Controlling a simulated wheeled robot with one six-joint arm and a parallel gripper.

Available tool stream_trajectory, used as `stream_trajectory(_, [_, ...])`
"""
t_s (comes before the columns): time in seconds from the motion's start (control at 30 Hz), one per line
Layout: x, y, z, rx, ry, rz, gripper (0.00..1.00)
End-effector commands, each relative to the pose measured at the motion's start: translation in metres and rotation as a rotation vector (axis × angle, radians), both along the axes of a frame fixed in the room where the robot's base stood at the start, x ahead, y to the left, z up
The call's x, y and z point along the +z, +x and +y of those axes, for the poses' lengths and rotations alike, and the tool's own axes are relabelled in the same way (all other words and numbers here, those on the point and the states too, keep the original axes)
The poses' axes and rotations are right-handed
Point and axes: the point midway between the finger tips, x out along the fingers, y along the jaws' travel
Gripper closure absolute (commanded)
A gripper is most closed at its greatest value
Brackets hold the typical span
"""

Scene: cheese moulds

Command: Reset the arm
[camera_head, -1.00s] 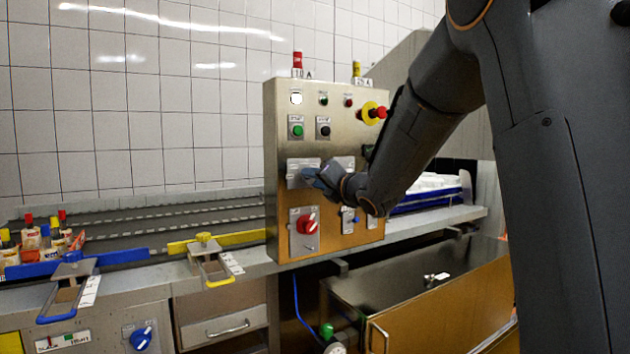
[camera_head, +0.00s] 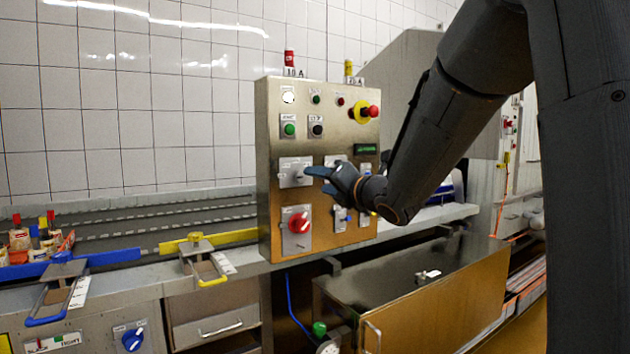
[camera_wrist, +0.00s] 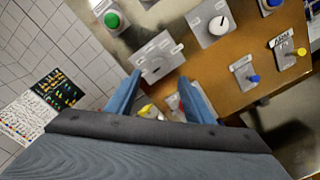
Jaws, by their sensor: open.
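My gripper (camera_head: 318,180) is in front of the steel control panel (camera_head: 264,130), at the height of its middle row. Its blue fingers are open and empty, and they show apart in the wrist view (camera_wrist: 158,100). A rotary switch plate (camera_head: 292,171) is just beyond the fingertips; in the wrist view this plate (camera_wrist: 157,58) lies past the left finger. A gap seems to separate fingers and panel, but contact is hard to judge. My arm comes in from the upper right and hides part of the panel's right side.
A red rotary switch (camera_head: 298,222) is low on the panel, and a red emergency stop (camera_head: 372,111) is at its upper right. A yellow-barred clamp handle (camera_head: 205,258) and a blue-barred one (camera_head: 66,283) stick out at the left.

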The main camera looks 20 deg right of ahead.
Motion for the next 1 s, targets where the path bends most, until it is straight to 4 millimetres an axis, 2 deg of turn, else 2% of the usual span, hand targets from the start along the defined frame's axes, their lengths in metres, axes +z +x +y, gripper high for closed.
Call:
stream_trajectory(0.43, [-0.003, -0.004, 0.0, -0.012, 0.026, 0.024, 0.52])
stream_trajectory(0.57, [-0.025, -0.01, 0.007, -0.086, 0.175, 0.159, 0.52])
stream_trajectory(0.63, [-0.046, -0.02, 0.012, -0.161, 0.316, 0.28, 0.52])
stream_trajectory(0.77, [-0.097, -0.054, 0.025, -0.352, 0.62, 0.532, 0.52])
stream_trajectory(0.87, [-0.138, -0.094, 0.038, -0.528, 0.849, 0.715, 0.52])
stream_trajectory(0.97, [-0.178, -0.146, 0.054, -0.732, 1.061, 0.885, 0.52])
stream_trajectory(1.0, [-0.192, -0.169, 0.061, -0.821, 1.138, 0.947, 0.52])
